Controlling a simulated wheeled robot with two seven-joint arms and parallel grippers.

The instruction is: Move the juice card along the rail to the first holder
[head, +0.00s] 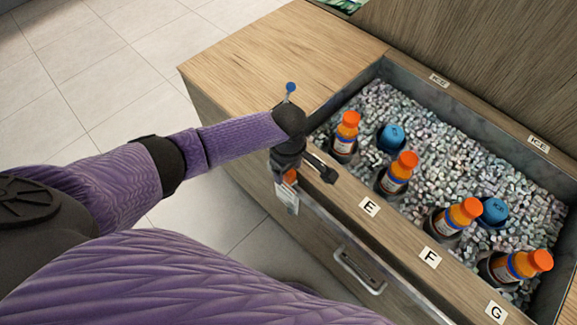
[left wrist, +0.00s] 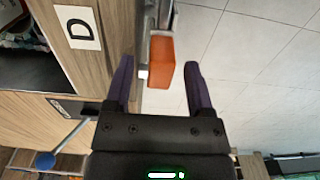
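The juice card (head: 287,193) hangs at the rail (head: 340,227) on the counter's front, just below my left gripper (head: 306,172). It has an orange top piece and a pale lower part, partly hidden by the gripper. In the left wrist view, the orange piece (left wrist: 161,60) lies between the two spread fingers of my left gripper (left wrist: 159,64), with gaps at the sides. The gripper is open there. A label D (left wrist: 79,28) is beside it. My right gripper is not in view. I cannot tell which holder is the first.
Labels E (head: 369,206), F (head: 430,257) and G (head: 496,311) run along the front ledge. Behind it, an ice bin (head: 470,112) holds several orange-capped bottles and blue-topped items. A drawer handle (head: 358,272) sticks out below. The wooden counter top (head: 270,55) is clear.

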